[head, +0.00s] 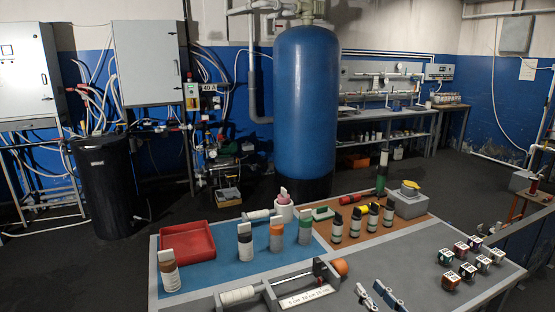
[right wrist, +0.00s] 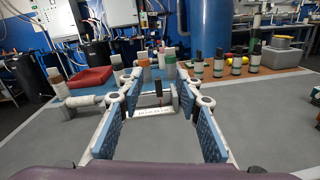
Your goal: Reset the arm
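My right gripper (head: 371,289) shows at the bottom of the head view, over the grey part of the table (head: 420,262). In the right wrist view its two blue-padded fingers (right wrist: 159,84) stand wide apart with nothing between the pads. A low grey stand with a white label plate (head: 306,297) is to its left, and it also shows beyond the fingers in the right wrist view (right wrist: 147,113). My left gripper does not show in either view.
A red tray (head: 187,243) and several banded cylinders stand on the blue mat (head: 225,275). Several labelled cubes (head: 467,270) sit at right. Grey tabletop around the gripper is clear.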

